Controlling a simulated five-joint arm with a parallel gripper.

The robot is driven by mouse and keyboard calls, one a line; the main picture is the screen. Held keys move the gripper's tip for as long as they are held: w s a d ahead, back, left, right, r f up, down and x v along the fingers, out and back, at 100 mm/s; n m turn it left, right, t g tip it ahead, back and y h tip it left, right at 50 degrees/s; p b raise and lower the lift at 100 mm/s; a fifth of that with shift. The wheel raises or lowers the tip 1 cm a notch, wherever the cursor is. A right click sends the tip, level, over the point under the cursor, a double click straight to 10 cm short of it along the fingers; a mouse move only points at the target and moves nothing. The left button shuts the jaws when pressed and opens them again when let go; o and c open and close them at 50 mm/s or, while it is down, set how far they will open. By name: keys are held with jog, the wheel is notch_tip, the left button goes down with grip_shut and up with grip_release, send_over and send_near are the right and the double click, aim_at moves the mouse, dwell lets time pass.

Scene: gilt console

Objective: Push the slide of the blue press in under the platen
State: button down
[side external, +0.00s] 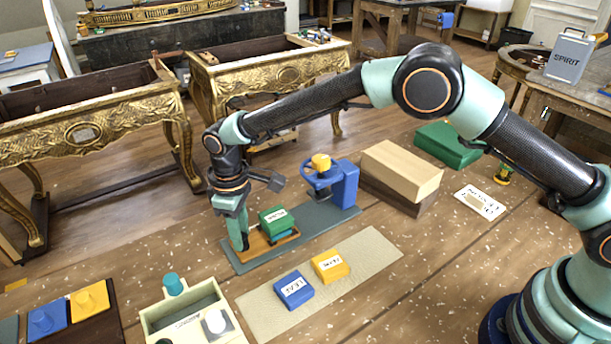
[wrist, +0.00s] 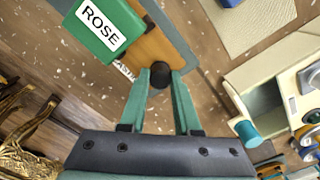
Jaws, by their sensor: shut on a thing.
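The blue press (side external: 345,186) has a blue handwheel with a yellow hub and stands at the far right end of a grey base plate (side external: 232,263). Its orange-brown slide (side external: 258,248) lies on the near left part of that plate, out from under the press head. A green block (side external: 273,220) sits on the slide; its label reads ROSE in the wrist view (wrist: 103,28). My gripper (side external: 241,242) is at the slide's outer left end. In the wrist view its fingers are shut on a dark round knob (wrist: 160,77) at that end. The platen's underside is hidden.
A beige mat (side external: 360,258) with blue (side external: 294,290) and yellow (side external: 330,266) labelled blocks lies in front of the plate. A cream box (side external: 185,310) stands at the front left. Stacked wooden blocks (side external: 402,172) stand right of the press.

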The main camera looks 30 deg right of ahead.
jog(key=d, duration=1.1)
jog(key=shift+w+d, duration=0.1)
jog(key=shift+d, duration=0.15)
jog(key=c, duration=0.6)
grip_release()
jog(key=shift+r, duration=0.1)
jog(key=shift+r, duration=0.3)
notch_tip(320, 180, up, 11)
jog(key=shift+r, duration=0.2)
